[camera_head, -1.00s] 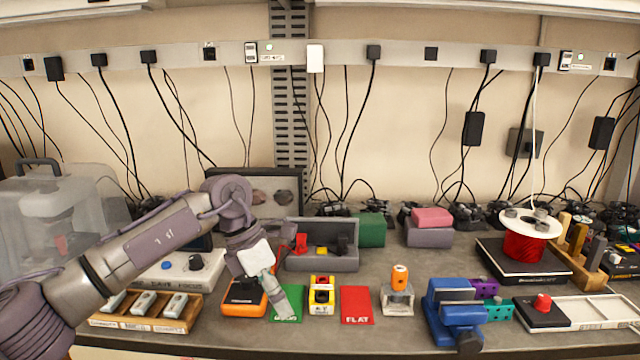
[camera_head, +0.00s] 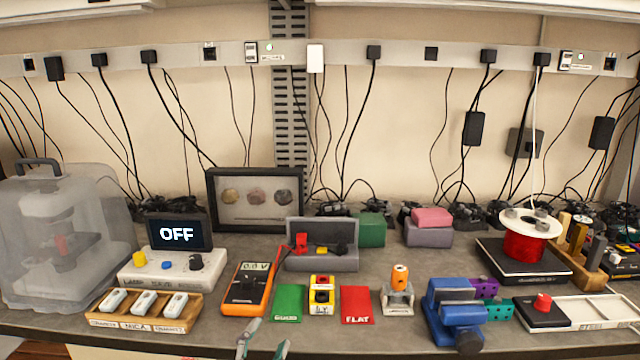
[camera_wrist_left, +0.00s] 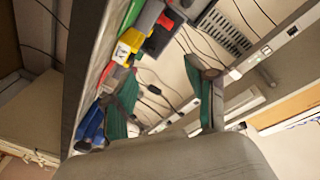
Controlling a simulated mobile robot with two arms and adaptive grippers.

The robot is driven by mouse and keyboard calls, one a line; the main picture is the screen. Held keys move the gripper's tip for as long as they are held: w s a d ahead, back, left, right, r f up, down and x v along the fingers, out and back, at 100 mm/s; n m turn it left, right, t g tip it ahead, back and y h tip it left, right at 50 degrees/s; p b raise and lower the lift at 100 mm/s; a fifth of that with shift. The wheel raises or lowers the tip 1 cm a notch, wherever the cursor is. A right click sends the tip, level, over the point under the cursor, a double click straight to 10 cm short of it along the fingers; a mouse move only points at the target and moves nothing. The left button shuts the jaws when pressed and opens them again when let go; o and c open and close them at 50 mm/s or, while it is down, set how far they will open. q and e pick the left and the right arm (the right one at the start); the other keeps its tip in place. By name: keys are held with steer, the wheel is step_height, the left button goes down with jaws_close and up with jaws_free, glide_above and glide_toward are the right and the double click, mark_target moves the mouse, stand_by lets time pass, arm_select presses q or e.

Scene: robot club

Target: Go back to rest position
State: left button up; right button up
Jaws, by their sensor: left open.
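My left gripper (camera_head: 262,342) shows only by its fingertips at the bottom edge of the head view, in front of the bench's front edge. Its two green-lined fingers are apart with nothing between them. In the left wrist view the open left gripper (camera_wrist_left: 165,105) also shows empty, with the bench tilted on the left side of the picture. My right gripper is not in view.
The bench holds an orange multimeter (camera_head: 248,288), a green card (camera_head: 288,303), a yellow block (camera_head: 321,296), a red card (camera_head: 357,305), a blue vise (camera_head: 455,315) and a wooden tray (camera_head: 143,318). A controller (camera_head: 172,265) reads OFF. A clear-covered microscope (camera_head: 60,235) stands left.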

arm_select(q)
steer(key=s+a+f+n+g+y, duration=0.4)
steer(key=s+a+f+n+g, duration=0.3)
steer(key=s+f, duration=0.55)
steer(key=s+a+f+n+g, duration=0.1)
steer(key=s+a+f+g, duration=0.2)
steer(key=s, duration=0.5)
steer(key=s+a+f+g, duration=0.1)
steer(key=s+f+g, duration=0.35)
steer(key=s, duration=0.35)
step_height(320, 180, down, 26)
steer(key=s, duration=0.1)
steer(key=s+a+f+g, duration=0.2)
steer(key=s+a+f, duration=0.1)
steer(key=s+f, duration=1.3)
steer(key=shift+s, duration=0.55)
